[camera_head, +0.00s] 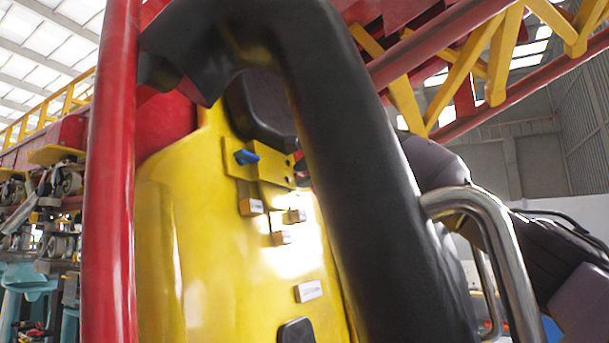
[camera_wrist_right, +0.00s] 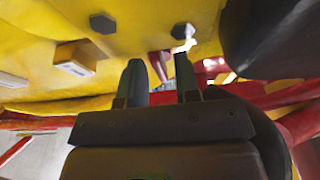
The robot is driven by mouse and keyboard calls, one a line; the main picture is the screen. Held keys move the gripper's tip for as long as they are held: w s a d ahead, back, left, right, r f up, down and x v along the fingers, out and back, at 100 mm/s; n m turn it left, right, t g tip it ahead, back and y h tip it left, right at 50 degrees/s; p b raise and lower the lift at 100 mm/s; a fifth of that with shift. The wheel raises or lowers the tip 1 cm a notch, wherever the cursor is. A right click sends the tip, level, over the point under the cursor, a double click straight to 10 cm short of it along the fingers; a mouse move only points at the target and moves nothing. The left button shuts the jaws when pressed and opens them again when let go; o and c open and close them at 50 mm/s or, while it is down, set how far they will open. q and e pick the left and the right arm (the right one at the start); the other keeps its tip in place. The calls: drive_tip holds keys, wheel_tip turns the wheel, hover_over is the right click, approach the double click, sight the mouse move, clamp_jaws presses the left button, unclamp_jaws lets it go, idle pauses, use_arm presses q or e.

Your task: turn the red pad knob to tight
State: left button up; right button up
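In the right wrist view, my right gripper (camera_wrist_right: 160,64) has its two dark fingers apart. A small dark-red part, apparently the red pad knob (camera_wrist_right: 159,58), shows in the gap between the fingertips, below the yellow panel. I cannot tell whether either finger touches it, or which way it is turned. In the head view, my right arm (camera_head: 445,165) passes behind the thick black pad, which hides the gripper. A small bit of red shows at the pad's left edge, too little to identify. My left gripper is in neither view.
A blue knob (camera_head: 246,157) sits on a yellow bracket (camera_head: 268,171) on the yellow seat shell (camera_head: 230,270). Small labelled blocks are fixed below. The black pad (camera_head: 345,150), a red post (camera_head: 112,180) and a metal handle (camera_head: 505,255) crowd the space.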

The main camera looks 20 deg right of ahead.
drive_tip(key=shift+o, duration=0.2)
